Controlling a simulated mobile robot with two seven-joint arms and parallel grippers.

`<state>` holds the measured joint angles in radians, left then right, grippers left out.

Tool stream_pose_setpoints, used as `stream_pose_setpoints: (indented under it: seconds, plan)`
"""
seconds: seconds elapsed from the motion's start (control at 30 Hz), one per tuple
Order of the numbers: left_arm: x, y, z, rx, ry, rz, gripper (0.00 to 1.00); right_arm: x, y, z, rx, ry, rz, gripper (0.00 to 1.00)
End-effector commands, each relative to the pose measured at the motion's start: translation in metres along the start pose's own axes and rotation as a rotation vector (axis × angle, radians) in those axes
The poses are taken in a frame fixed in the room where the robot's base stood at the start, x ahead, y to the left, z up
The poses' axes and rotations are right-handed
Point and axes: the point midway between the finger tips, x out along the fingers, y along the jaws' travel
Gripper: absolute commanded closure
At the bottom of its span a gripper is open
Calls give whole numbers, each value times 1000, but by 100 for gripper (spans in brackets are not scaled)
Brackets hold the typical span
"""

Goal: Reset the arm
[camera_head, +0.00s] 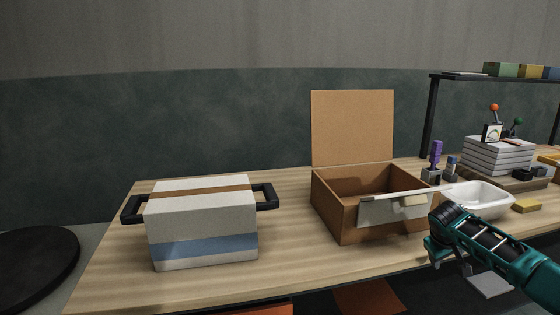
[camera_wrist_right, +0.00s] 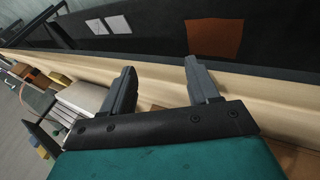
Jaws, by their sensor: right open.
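My right gripper (camera_head: 450,256) is at the lower right of the head view, in front of the table's front edge, on a teal arm that comes in from the right. In the right wrist view its two grey fingers (camera_wrist_right: 161,88) stand apart with nothing between them. The table edge (camera_wrist_right: 160,75) runs behind the fingers there. My left gripper is in neither view.
A striped box with black handles (camera_head: 203,222) stands on the wooden table (camera_head: 290,262). An open brown box (camera_head: 338,208) with a raised lid is right of it. A white tray (camera_head: 484,206), yellow block (camera_head: 526,206) and stacked books (camera_head: 497,155) lie farther right.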

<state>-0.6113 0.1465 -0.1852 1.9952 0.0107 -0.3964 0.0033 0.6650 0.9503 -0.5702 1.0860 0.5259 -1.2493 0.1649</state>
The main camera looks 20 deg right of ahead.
Motion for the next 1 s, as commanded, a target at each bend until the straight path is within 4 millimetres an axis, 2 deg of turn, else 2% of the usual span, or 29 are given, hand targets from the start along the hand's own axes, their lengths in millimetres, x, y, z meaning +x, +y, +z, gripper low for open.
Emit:
stream_pose_setpoints:
  seconds: [0.03,0.17,0.37,0.47,0.6,0.8,1.0]
  plan:
    - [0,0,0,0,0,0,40,9,-17,12,-67,34,0,40]
    - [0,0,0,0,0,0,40,21,-58,35,-224,148,-12,40]
    - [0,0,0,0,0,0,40,19,-122,81,-451,334,-73,40]
    - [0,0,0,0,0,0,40,9,-153,109,-555,428,-120,40]
    - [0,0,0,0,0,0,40,-16,-192,147,-676,558,-197,40]
    - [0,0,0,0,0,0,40,-56,-228,190,-788,702,-294,40]
    - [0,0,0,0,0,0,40,-96,-255,226,-852,818,-384,40]
